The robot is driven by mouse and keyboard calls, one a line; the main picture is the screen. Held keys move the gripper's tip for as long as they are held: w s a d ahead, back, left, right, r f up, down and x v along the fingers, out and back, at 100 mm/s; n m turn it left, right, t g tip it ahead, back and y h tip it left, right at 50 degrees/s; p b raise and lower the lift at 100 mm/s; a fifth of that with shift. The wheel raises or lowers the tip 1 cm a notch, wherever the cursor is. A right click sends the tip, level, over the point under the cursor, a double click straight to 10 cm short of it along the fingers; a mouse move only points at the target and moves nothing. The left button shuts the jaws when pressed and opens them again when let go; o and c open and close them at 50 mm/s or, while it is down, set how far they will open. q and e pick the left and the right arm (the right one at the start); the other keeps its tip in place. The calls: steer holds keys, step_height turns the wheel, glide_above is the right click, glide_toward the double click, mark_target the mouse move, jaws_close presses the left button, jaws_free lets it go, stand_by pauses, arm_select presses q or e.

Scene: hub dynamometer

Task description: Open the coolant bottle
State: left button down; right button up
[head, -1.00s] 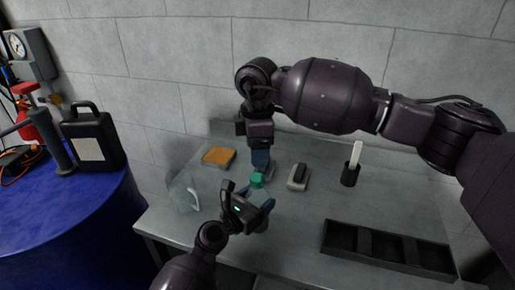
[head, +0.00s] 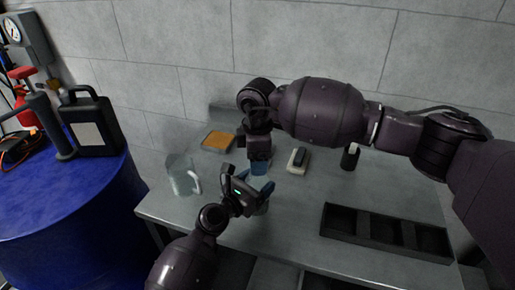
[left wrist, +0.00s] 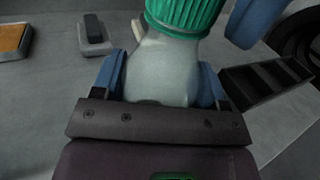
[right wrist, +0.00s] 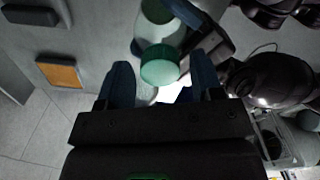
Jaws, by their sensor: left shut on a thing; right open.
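The coolant bottle has a pale translucent body (left wrist: 162,65) and a ribbed green cap (left wrist: 185,12), seen in the left wrist view. My left gripper (head: 255,199) is shut on the body, one blue finger on each side. My right gripper (head: 261,168) is open above the bottle, fingers pointing down. In the right wrist view the cap (right wrist: 160,66) shows just beyond and between its open fingertips, apart from them as far as I can tell. One right fingertip shows beside the cap in the left wrist view. In the head view the grippers hide the cap.
A clear jug (head: 183,176) stands left of the grippers. An orange sponge (head: 218,140), an eraser-like block (head: 299,159) and a black cup (head: 350,156) lie behind. A dark divided tray (head: 385,235) is front right. A blue drum (head: 60,215) holds a black canister (head: 92,122).

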steer(key=shift+f, duration=0.1)
steer(key=c, duration=0.9)
steer(key=shift+c, duration=0.2)
